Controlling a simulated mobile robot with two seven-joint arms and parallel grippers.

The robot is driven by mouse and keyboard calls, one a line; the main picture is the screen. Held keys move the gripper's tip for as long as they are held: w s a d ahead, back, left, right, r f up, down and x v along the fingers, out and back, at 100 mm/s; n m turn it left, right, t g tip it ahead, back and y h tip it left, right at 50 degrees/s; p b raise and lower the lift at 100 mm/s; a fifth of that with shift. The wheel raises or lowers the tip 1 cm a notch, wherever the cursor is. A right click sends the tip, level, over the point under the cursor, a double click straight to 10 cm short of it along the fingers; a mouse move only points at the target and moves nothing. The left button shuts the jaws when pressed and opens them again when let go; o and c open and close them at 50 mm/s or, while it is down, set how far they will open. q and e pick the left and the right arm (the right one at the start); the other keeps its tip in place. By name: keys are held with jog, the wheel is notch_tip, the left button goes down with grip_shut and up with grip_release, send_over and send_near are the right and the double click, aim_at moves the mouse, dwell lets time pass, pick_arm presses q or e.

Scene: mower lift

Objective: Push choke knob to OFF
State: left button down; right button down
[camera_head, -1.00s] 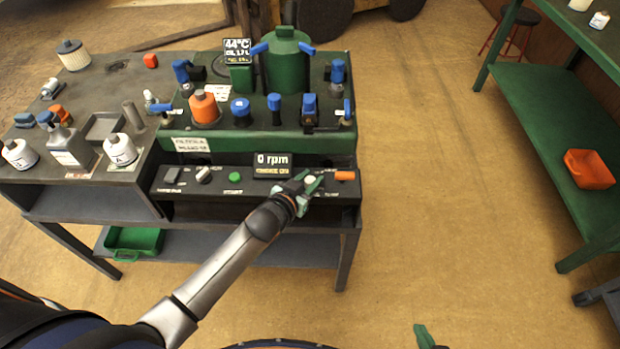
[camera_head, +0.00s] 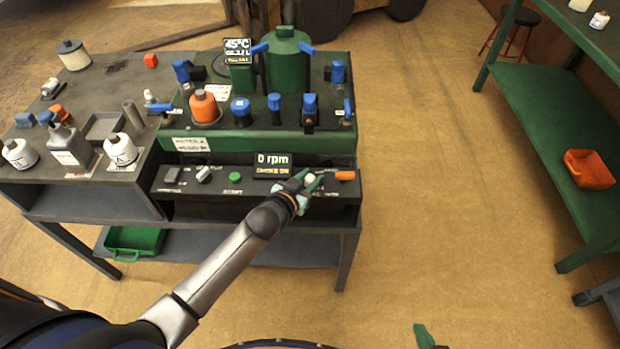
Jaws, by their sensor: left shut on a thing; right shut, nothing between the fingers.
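The control panel (camera_head: 215,186) runs along the front of the green engine bench. My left gripper (camera_head: 311,180) is at the panel's right half, shut on a small pale knob (camera_head: 310,178), which shows between its green fingers. The knob's label is too small to read, so I cannot tell its marked position. An orange handle (camera_head: 345,175) sticks out just right of the gripper. My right gripper (camera_head: 423,336) shows only as a green fingertip at the bottom edge, low over the floor and away from the bench.
A display (camera_head: 272,165) reading 0 rpm stands behind the gripper. A green button (camera_head: 235,177), a silver switch (camera_head: 204,174) and a grey switch (camera_head: 173,174) lie to its left. A green engine block (camera_head: 250,143) rises behind.

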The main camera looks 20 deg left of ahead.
pick_arm(q)
jog(key=w, duration=0.2)
jog(key=shift+w+a, duration=0.4)
jog(key=shift+r, duration=0.1)
jog(key=c, duration=0.6)
grip_release()
jog(key=shift+w, duration=0.1)
jog(key=p+v, duration=0.1)
jog(key=v, duration=1.1)
jog(key=shift+s+p, duration=0.25)
jog(key=shift+p, duration=0.1)
jog(key=shift+s, duration=0.1)
